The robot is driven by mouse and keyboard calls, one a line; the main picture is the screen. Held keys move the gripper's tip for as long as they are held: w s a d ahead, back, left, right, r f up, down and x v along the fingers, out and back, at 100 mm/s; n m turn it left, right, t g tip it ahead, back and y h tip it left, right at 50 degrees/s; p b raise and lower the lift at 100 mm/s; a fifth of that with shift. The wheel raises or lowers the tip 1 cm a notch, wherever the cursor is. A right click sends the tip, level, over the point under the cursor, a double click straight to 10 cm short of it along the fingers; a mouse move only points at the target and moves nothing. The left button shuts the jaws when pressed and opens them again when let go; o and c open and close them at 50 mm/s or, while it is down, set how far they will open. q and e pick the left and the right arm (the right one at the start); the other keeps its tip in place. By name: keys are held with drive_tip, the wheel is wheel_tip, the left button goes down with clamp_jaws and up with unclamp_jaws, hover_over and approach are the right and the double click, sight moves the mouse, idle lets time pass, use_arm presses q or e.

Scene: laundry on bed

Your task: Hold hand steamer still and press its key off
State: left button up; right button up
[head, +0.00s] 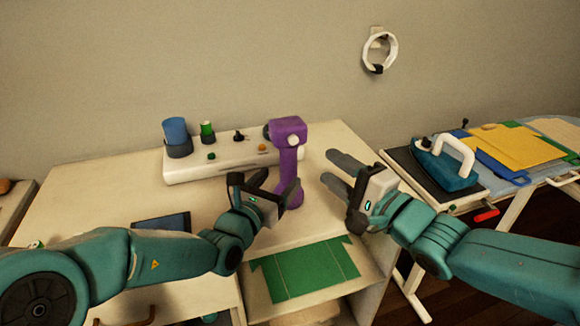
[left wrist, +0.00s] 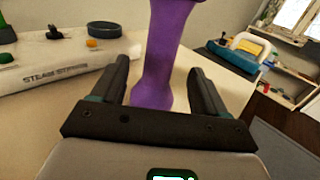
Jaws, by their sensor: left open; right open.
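The purple hand steamer (head: 287,160) stands upright on the white table, with a pale round key (head: 293,140) on its head. My left gripper (head: 272,190) is open at the lower part of the steamer's handle. In the left wrist view the purple handle (left wrist: 165,55) stands between and beyond the open fingers of my left gripper (left wrist: 165,85); I cannot tell whether they touch it. The steamer's head is out of that view. My right gripper (head: 335,172) is open to the right of the steamer, apart from it, its fingers pointing left.
A white steam station (head: 215,167) with a blue cup (head: 175,133) and knobs is behind the steamer. A dark tablet (head: 162,222) lies at left. A green cloth (head: 305,270) lies in front. An ironing board with a teal iron (head: 447,168) and folded cloths (head: 525,147) stands at right.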

sight(292, 165)
use_arm(q)
drive_tip(key=x, duration=0.7)
drive_tip(key=shift+w+d, duration=0.15)
drive_tip(key=shift+w, duration=0.15)
drive_tip(key=c, duration=1.2)
clamp_jaws()
use_arm(e)
drive_tip(key=shift+c, duration=1.2)
clamp_jaws()
